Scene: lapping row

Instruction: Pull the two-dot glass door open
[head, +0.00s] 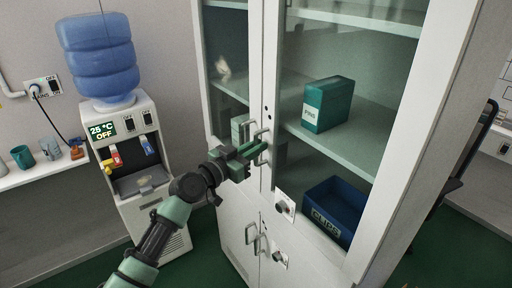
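The tall white cabinet has two upper glass doors, both looking shut. The right glass door (340,158) has a grey bar handle (262,146) on its left frame. The left glass door (228,75) has its own handle (246,131) close beside it. Small dark marks show on the frame near the handles, too small to count surely. My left gripper (256,150) is at the right door's handle, its green fingers overlapping it in the picture. Whether the fingers are closed on the bar is unclear. My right gripper is not in view.
Behind the glass stand a green box (328,104) and a blue bin (336,210). Lower cabinet doors have handles (257,242) below. A water dispenser (140,170) with a blue bottle stands left. A shelf with cups (22,157) is at far left. Green floor shows between.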

